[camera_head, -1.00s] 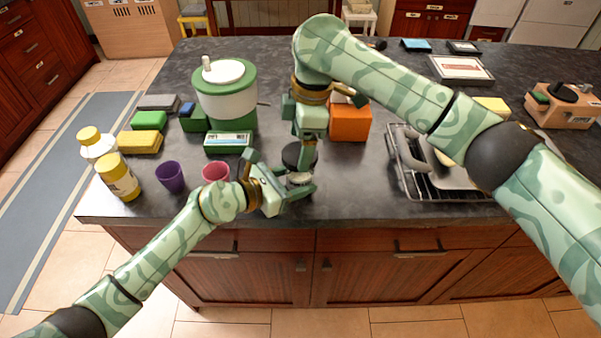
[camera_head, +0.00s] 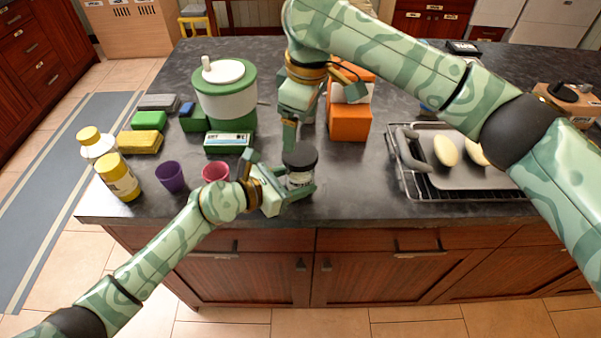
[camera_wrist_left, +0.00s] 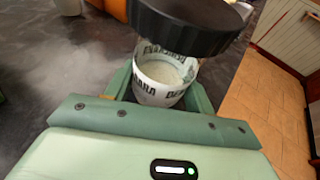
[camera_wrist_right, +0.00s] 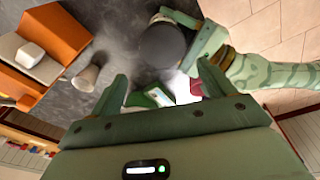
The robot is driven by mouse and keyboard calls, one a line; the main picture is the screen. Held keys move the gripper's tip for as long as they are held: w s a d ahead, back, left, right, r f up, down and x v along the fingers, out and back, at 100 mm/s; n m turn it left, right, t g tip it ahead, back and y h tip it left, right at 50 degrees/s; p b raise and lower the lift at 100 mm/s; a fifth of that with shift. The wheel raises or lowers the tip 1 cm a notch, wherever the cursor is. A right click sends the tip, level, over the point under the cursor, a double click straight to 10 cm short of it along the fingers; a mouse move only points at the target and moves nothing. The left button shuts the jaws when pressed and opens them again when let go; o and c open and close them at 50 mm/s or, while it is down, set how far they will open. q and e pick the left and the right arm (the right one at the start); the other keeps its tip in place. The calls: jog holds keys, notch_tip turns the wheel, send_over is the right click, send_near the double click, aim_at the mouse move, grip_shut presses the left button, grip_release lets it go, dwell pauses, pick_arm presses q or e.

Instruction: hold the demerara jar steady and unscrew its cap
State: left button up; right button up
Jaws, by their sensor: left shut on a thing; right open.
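The demerara jar (camera_head: 298,181) stands upright near the counter's front edge, a clear, labelled body with pale contents under a wide black cap (camera_head: 300,155). My left gripper (camera_head: 302,190) is shut around the jar body from the left, below the cap. In the left wrist view, the jar body (camera_wrist_left: 160,85) sits between my fingers, with the cap (camera_wrist_left: 190,22) over it. My right gripper (camera_head: 291,138) is open and empty, just behind and left of the cap. The right wrist view shows the cap (camera_wrist_right: 162,45) beyond the open fingers.
A red cup (camera_head: 215,172) and a purple cup (camera_head: 170,177) stand left of the jar. A green-and-white canister (camera_head: 226,95) and an orange box (camera_head: 350,121) are behind. A rack with a tray (camera_head: 455,185) is right. Clear counter lies between jar and rack.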

aim_at(299, 154)
jog(key=m, duration=0.6)
jog(key=shift+s+a+r+t, duration=0.1)
jog(key=shift+t, duration=0.2)
jog(key=shift+f+m, duration=0.2)
jog(key=shift+m, duration=0.5)
jog(key=shift+f, duration=3.65)
jog(key=c, duration=1)
jog(key=n, duration=0.4)
jog(key=shift+c, duration=0.2)
jog(key=n, duration=0.3)
jog(key=shift+g+y, duration=0.3)
jog(key=shift+g, duration=0.1)
jog(key=n+g, duration=0.1)
jog(key=n, duration=0.5)
jog(key=shift+n, duration=0.3)
jog(key=shift+r, duration=0.2)
